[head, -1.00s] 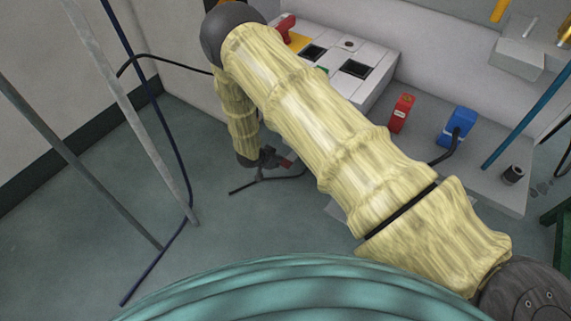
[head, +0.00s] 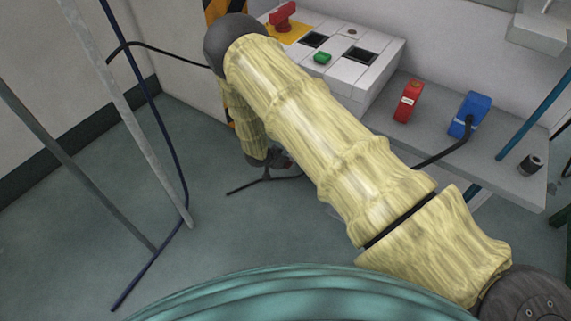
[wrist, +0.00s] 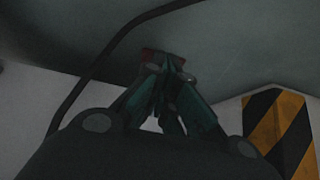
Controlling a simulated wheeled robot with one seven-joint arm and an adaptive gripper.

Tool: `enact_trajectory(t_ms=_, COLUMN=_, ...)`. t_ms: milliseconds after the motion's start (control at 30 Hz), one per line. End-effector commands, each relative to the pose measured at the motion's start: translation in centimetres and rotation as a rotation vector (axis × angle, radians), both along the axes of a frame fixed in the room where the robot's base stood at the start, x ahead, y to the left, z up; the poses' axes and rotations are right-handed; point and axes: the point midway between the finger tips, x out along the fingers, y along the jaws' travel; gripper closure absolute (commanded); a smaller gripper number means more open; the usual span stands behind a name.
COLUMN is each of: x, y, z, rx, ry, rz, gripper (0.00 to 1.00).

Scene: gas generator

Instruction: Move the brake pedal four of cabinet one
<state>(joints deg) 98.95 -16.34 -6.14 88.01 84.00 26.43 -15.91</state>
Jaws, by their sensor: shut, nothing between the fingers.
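My arm reaches down beside a white cabinet, and my gripper (head: 280,160) is low, near the floor, mostly hidden behind the arm. In the wrist view my gripper (wrist: 163,75) has its fingers together at the tips with nothing between them. A small dark reddish part (wrist: 150,56) shows just past the fingertips; it may be a pedal, but it is too dim to be sure. I cannot tell whether the fingers touch it. No pedal can be clearly told apart in the head view, and no number is readable.
A white control box (head: 378,88) with a red switch (head: 283,14) and green button (head: 322,58) stands behind the arm. A red block (head: 408,101) and a blue block (head: 470,113) sit on a grey shelf. Thin poles (head: 130,120) stand at left. Yellow-black stripes (wrist: 280,130) are nearby.

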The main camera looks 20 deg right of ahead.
Motion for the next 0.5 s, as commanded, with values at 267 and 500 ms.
enact_trajectory(t_ms=267, x=-0.1, y=0.0, z=-0.7, rx=0.000, ry=0.001, rz=-0.001, gripper=1.00)
enact_trajectory(t_ms=500, x=0.0, y=0.0, z=-2.8, rx=0.000, ry=0.000, rz=0.000, gripper=1.00)
